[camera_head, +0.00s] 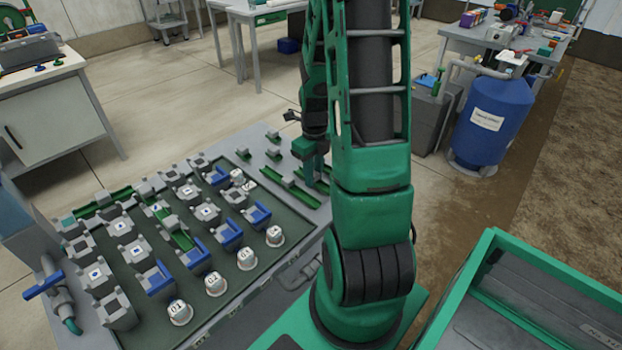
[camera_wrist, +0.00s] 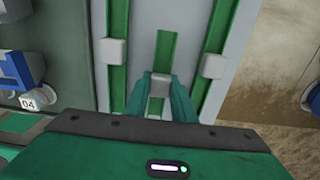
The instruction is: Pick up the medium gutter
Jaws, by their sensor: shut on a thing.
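My gripper (camera_wrist: 160,84) is shut on the grey block of a green gutter (camera_wrist: 165,50), which I take to be the medium gutter. The block sits between the two green fingertips. The gutter's far end shows beyond them over the grey panel, and its near part is hidden by my gripper. I cannot tell whether it is clear of the panel. Longer-looking gutters lie on either side, one at left (camera_wrist: 117,75) and one at right (camera_wrist: 212,65), each with a grey block. In the head view my gripper (camera_head: 311,178) is low over the panel's right side, partly hidden by my arm.
A dark green board (camera_head: 237,282) left of my gripper carries several grey and blue holders and numbered white caps (camera_head: 247,258). Small gutters (camera_head: 272,137) lie at the panel's back. A blue barrel (camera_head: 493,122) stands at right, and a green-rimmed bin (camera_head: 482,262) at front right.

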